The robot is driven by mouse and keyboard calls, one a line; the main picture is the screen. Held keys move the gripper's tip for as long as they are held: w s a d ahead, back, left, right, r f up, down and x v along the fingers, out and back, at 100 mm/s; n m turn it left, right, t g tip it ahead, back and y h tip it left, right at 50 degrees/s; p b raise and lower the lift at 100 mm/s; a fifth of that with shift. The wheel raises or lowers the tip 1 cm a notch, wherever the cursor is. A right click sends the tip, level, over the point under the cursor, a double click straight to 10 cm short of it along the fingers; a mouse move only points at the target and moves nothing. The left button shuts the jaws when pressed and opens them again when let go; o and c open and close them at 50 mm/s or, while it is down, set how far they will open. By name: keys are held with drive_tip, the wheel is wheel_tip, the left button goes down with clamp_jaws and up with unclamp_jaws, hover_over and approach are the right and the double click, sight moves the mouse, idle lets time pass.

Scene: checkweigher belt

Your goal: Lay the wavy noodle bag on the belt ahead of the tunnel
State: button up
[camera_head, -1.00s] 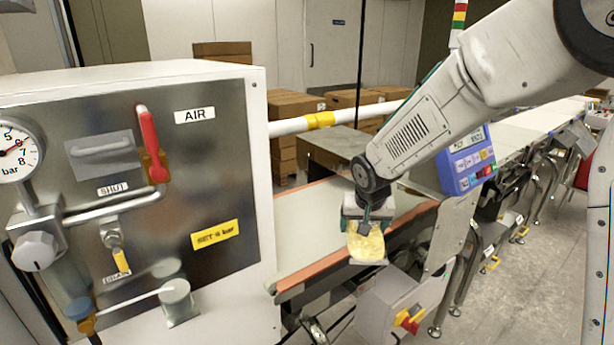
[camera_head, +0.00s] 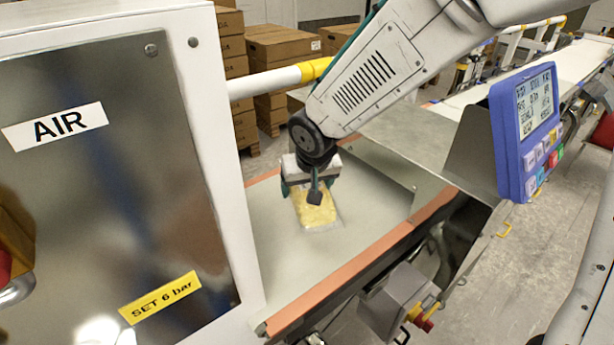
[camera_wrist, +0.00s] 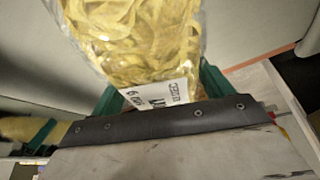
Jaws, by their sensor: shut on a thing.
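A clear bag of yellow noodles (camera_head: 313,210) hangs from my gripper (camera_head: 311,184) in the head view. My gripper is shut on the bag's upper end. The bag also fills the upper middle of the wrist view (camera_wrist: 145,40), with ribbon-like noodles and a white printed label at the gripped end. The pale belt (camera_head: 275,270) lies below the bag. I cannot tell whether the bag's lower end touches it. The grey metal tunnel (camera_head: 415,140) stands beyond the bag to the right, partly behind my arm.
Orange-brown rails (camera_head: 345,280) edge the belt. A steel air panel (camera_head: 110,210) stands close on the left. A blue display unit (camera_head: 525,130) is at right, and a grey box with a red knob (camera_head: 395,300) sits below the near rail. Cartons (camera_head: 280,50) are stacked behind.

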drive_tip(key=shift+f, duration=2.5)
drive_tip(key=shift+f, duration=0.55)
drive_tip(key=o, duration=1.5)
drive_tip(key=shift+c, duration=0.2)
drive_tip(key=shift+v, duration=3.85)
